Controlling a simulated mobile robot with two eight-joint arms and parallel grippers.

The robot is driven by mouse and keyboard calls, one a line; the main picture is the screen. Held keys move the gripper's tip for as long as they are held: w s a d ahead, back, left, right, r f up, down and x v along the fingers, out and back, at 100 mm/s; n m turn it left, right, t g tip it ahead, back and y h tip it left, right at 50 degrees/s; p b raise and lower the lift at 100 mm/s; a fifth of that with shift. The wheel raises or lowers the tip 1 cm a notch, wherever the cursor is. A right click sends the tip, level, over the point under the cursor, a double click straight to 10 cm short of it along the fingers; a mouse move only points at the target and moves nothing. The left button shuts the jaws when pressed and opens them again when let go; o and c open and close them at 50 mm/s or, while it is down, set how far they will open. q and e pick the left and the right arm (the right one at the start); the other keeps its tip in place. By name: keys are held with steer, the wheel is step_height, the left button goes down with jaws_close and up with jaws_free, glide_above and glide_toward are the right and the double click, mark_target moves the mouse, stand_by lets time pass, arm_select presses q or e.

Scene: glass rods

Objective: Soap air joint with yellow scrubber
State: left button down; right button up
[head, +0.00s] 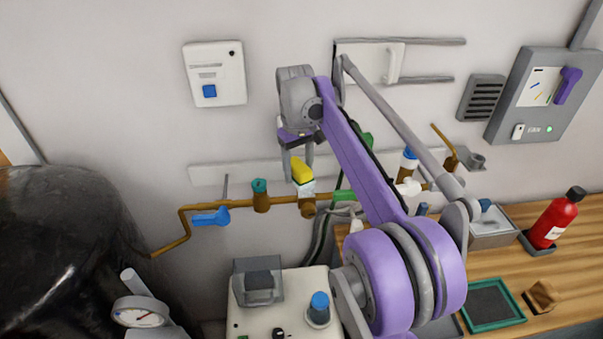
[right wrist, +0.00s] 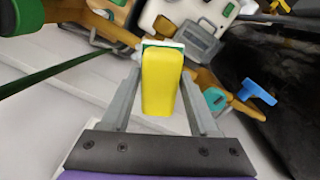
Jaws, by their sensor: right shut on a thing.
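My right gripper (head: 301,160) is shut on the yellow scrubber (head: 302,172), above the brass pipe line on the wall. In the right wrist view, the scrubber (right wrist: 162,80) stands between the two grey fingers, with a green and white edge at its far end. Directly below it in the head view is a brass joint (head: 308,208) on the pipe, with a whitish patch at its top. The scrubber's lower end appears to meet this patch; I cannot tell whether it touches the joint or whether the patch is suds. My left gripper is not in view.
The brass pipe (head: 283,199) carries a blue valve handle (head: 211,217) and a green-capped fitting (head: 260,194). A dark tank (head: 65,255) stands at left. A cream machine (head: 280,307) is below. A red extinguisher (head: 555,220) stands on the wooden bench at right.

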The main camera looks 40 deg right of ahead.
steer(key=shift+a+r, duration=0.15)
steer(key=shift+r, duration=0.8)
steer(key=shift+d+r, duration=0.2)
steer(key=shift+r, duration=0.3)
steer(key=shift+a, duration=0.15)
